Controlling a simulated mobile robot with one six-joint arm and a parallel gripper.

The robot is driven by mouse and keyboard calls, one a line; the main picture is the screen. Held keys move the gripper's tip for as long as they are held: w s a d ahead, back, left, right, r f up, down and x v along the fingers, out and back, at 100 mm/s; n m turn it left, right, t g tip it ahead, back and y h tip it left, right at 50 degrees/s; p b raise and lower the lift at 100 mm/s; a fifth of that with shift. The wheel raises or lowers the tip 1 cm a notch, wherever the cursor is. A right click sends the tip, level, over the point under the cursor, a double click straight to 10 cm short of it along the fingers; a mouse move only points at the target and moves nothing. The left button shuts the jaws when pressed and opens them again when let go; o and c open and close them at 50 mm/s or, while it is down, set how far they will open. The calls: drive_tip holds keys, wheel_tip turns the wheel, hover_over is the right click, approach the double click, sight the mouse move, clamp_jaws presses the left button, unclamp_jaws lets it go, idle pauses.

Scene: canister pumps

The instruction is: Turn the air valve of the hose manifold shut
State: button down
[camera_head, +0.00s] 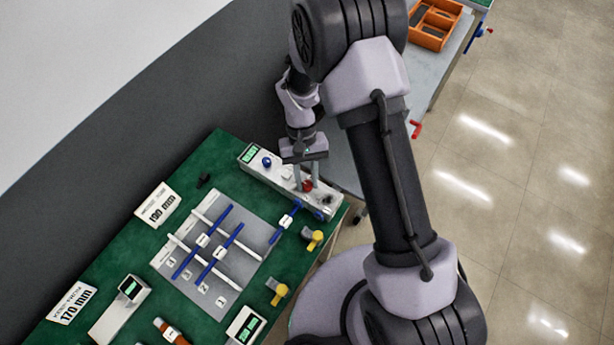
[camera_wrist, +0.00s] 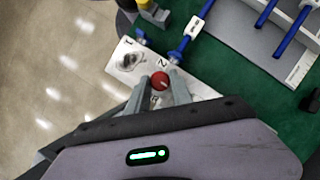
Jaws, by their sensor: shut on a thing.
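The hose manifold (camera_head: 268,177) is a pale box on the green table, with a small green display at its left end, a blue knob near that end and a red knob (camera_head: 307,186) further right. My gripper (camera_head: 306,184) reaches down from above onto the red knob. In the wrist view the red knob (camera_wrist: 160,81) sits between the two grey fingers (camera_wrist: 159,84), which are shut on it. The manifold (camera_wrist: 122,62) also shows a grey round fitting and the number labels 1 and 2. I cannot read which way the knob is turned.
A grey board (camera_head: 219,248) with blue and white rods lies left of the manifold. Yellow fittings (camera_head: 314,239) stand at the table's right edge. Signs and small display boxes (camera_head: 120,310) stand to the left. A grey table with an orange tray (camera_head: 434,22) is behind my arm.

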idle(0.4)
drive_tip(key=c, duration=1.1)
unclamp_jaws()
drive_tip(key=shift+c, duration=0.2)
drive_tip(key=p+v, duration=0.5)
drive_tip(key=v, duration=1.2)
drive_tip(key=shift+a+r, duration=0.15)
drive_tip(key=shift+w, duration=0.1)
